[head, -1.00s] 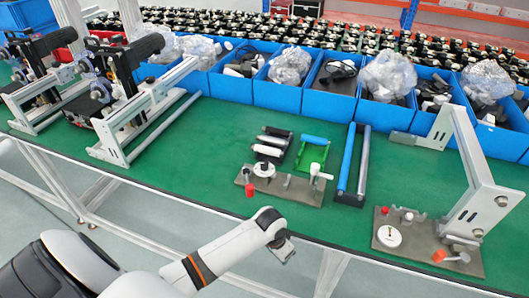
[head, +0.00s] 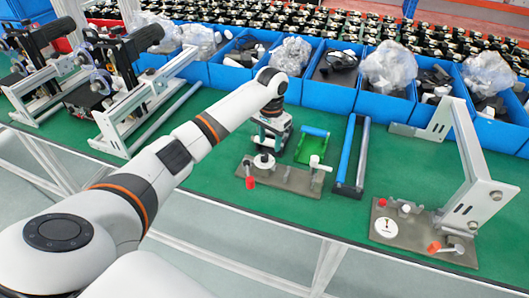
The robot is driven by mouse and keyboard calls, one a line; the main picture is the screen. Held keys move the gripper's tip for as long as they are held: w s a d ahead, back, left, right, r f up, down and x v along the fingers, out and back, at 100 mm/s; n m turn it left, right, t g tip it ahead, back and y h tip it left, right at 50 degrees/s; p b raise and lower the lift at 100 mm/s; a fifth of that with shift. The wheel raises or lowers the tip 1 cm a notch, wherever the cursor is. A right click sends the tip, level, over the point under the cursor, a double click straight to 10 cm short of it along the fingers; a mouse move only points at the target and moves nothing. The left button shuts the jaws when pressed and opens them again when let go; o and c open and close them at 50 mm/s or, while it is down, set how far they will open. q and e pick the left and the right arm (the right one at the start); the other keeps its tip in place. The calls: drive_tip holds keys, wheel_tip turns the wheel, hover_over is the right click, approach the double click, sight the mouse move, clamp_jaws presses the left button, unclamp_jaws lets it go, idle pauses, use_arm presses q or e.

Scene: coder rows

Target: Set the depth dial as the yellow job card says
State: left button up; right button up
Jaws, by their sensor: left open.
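Two brown-grey fixture plates lie on the green table, each with a round white dial. The left plate (head: 291,182) has its white dial (head: 263,162), a red knob (head: 250,182) and a white handle (head: 316,163). The right plate (head: 414,234) has a white dial (head: 384,227) with a dark mark and red knobs. I cannot tell which is the depth dial. My left gripper (head: 267,148) is open, pointing down just above the left plate's dial; whether it touches is unclear. No yellow job card can be made out. My right gripper is not in view.
A green bracket (head: 312,146) and blue and grey rollers (head: 346,151) lie behind and right of the left plate. A tall grey metal arm (head: 471,165) stands over the right plate. Blue bins (head: 330,97) line the back. Frame machines (head: 125,90) stand at left.

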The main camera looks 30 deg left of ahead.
sight(264, 155)
use_arm(q)
wheel_tip(264, 155, up, 3)
drive_tip(key=w+a, duration=0.1)
drive_tip(key=a, duration=0.2)
drive_tip(key=shift+n, duration=0.5)
wheel_tip(264, 155, down, 11)
drive_tip(key=shift+d+f+p, duration=0.15)
drive_tip(key=shift+f+p, duration=0.05)
drive_tip(key=shift+p, duration=0.7)
drive_tip(key=shift+c, duration=0.5)
drive_tip(key=c, duration=0.9)
